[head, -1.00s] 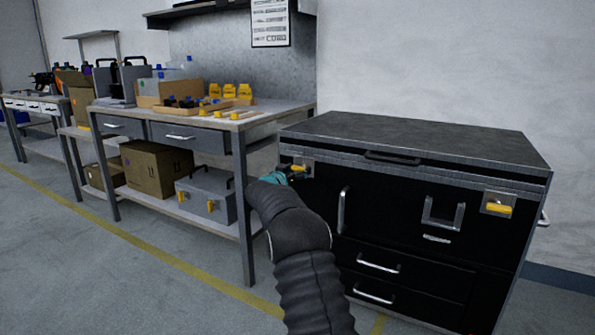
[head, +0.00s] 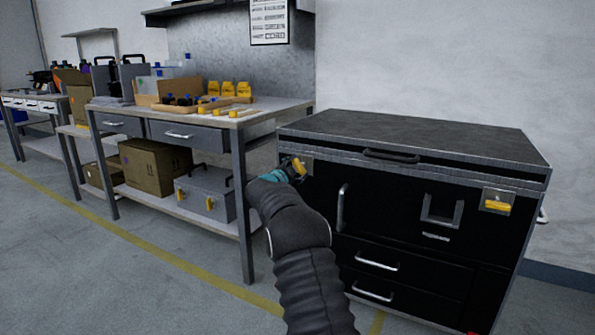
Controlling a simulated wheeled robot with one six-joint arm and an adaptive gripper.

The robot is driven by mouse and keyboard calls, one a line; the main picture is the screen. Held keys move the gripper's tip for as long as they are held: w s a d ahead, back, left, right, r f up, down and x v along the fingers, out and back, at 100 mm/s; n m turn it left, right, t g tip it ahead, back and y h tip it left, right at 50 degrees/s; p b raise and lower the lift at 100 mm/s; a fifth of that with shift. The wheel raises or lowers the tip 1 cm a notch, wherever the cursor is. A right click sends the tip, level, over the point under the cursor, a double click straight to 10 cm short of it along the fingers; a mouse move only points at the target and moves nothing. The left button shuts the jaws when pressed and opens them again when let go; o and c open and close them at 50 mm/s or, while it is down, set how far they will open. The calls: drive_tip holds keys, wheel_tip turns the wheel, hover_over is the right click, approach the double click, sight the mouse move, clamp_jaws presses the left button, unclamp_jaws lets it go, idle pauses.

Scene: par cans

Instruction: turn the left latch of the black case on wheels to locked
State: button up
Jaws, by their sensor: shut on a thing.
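The black case (head: 400,200) stands on the right, its front facing me. Its left latch (head: 299,167) is a yellow handle near the upper left corner of the front, on a metal plate partly hidden by my gripper. The handle looks steeply tilted. My gripper (head: 293,169), dark with a teal band behind it, is shut on this handle. The fingertips are small and partly hidden. The right latch (head: 497,205) has a yellow handle lying about level on its metal plate.
A workbench (head: 240,118) with boxes and yellow items stands left of the case. A grey toolbox (head: 205,195) and cardboard boxes sit on its lower shelf. Silver handles (head: 342,207) stick out from the case front. The floor (head: 130,285) at front left is clear.

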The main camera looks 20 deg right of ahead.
drive_tip(key=m, duration=0.1)
drive_tip(key=m+b, duration=0.1)
drive_tip(key=m, duration=0.1)
drive_tip(key=m+b, duration=0.1)
drive_tip(key=shift+a+f+m, duration=0.15)
drive_tip(key=shift+f+m, duration=0.1)
drive_tip(key=shift+m, duration=0.05)
drive_tip(key=shift+m+b, duration=0.8)
drive_tip(key=shift+m, duration=1.1)
drive_tip(key=o, duration=1.1)
drive_tip(key=shift+w+a, duration=0.1)
drive_tip(key=shift+a, duration=0.1)
drive_tip(key=shift+o, duration=0.2)
drive_tip(key=shift+d+r, duration=0.1)
drive_tip(key=shift+d, duration=0.25)
drive_tip(key=v, duration=1.2)
